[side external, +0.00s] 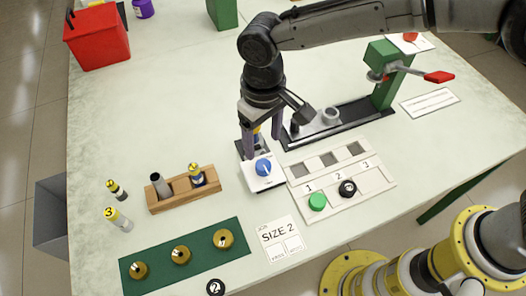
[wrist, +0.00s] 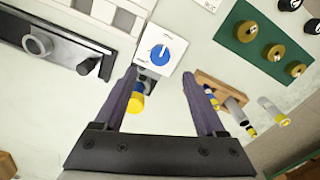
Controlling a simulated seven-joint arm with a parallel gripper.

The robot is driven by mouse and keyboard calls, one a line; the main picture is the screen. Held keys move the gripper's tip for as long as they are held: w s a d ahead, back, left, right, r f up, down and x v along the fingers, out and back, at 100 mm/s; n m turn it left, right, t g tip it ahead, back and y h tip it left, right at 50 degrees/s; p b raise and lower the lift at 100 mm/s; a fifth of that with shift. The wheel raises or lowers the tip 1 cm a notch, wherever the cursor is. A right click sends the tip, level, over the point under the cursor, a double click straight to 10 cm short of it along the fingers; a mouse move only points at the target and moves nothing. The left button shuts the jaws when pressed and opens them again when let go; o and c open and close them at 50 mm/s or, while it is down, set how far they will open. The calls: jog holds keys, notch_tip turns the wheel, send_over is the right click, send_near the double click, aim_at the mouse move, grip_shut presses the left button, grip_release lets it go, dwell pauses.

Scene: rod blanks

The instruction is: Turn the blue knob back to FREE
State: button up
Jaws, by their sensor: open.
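The blue knob (side external: 263,166) sits on a small white block (side external: 262,183) near the middle of the table. It also shows in the wrist view (wrist: 160,55), with a white pointer mark; the lettering on the block is too small to read. A rod with a yellow end and blue band (wrist: 137,98) stands at a dark holder just behind the block. My gripper (side external: 262,148) is over the holder, fingers pointing down. In the wrist view my gripper (wrist: 158,77) is open, with the rod between its fingers, nearer the left one. I cannot tell whether they touch.
A wooden rack (side external: 183,189) with rods and two loose rods stand left. A green board (side external: 184,260) with brass discs lies in front. A numbered white tray (side external: 340,190) with green and black caps is right. A green-posted press (side external: 384,75) stands behind right.

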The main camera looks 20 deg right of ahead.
jog(key=shift+r, duration=2.7)
